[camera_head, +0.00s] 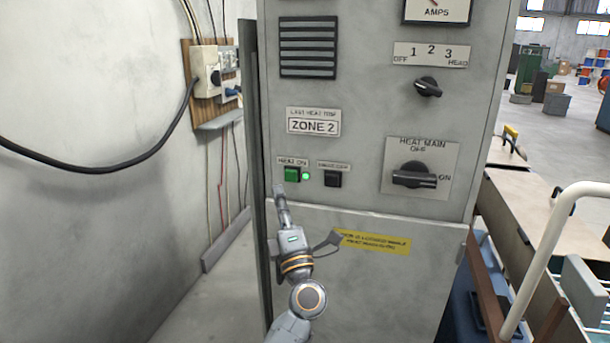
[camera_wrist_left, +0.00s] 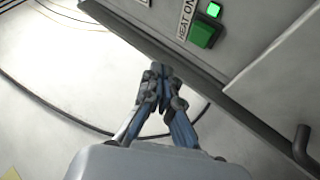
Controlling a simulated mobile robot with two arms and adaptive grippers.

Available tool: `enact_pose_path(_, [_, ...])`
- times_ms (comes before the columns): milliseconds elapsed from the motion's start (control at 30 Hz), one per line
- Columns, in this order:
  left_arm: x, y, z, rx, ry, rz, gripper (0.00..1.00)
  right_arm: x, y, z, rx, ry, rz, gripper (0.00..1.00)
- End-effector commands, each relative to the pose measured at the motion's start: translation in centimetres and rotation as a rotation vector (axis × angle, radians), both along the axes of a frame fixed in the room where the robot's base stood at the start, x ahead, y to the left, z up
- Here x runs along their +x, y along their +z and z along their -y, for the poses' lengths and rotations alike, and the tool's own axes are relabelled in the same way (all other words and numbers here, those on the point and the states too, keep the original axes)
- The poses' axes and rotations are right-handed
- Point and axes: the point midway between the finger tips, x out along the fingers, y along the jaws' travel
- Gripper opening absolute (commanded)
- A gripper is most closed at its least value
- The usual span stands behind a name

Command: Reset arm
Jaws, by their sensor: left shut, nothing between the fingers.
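My left gripper (camera_head: 279,189) is shut and empty in front of the grey control cabinet, just below and left of the green HEAT ON button (camera_head: 291,174). The lamp (camera_head: 305,176) beside the button glows green. In the left wrist view my left gripper (camera_wrist_left: 158,70) has its fingertips together, below and left of the green button (camera_wrist_left: 201,36) with a visible gap in the picture. The lit lamp also shows there (camera_wrist_left: 214,10). My right gripper is not in view.
The cabinet (camera_head: 350,215) carries a black button (camera_head: 332,179), a HEAT MAIN knob (camera_head: 414,176) and a selector knob (camera_head: 427,88). A wall with a cable (camera_head: 110,172) stands at the left. A cart with a white rail (camera_head: 545,250) stands close at the right.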

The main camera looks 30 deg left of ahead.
Motion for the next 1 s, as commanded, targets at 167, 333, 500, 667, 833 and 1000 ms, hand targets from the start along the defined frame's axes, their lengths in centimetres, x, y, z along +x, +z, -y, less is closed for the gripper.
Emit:
enact_pose_path(167, [0.0,0.0,0.0,0.000,0.000,0.000,0.00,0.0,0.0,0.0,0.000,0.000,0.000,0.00])
enact_pose_path(333, [1.2,-3.0,1.1,0.074,-0.014,-0.092,0.00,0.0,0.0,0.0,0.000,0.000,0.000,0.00])
enact_pose_path(500, [3.8,-12.8,4.7,0.293,-0.086,-0.371,0.00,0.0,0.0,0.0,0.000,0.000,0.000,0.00])
enact_pose_path(667, [3.9,-24.7,8.4,0.505,-0.198,-0.662,0.00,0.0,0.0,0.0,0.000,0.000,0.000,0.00])
enact_pose_path(833, [1.0,-37.1,11.4,0.689,-0.337,-0.945,0.00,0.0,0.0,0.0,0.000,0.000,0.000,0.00])
enact_pose_path(1000, [-4.8,-48.6,13.6,0.846,-0.492,-1.208,0.00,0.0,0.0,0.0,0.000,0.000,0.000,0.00])
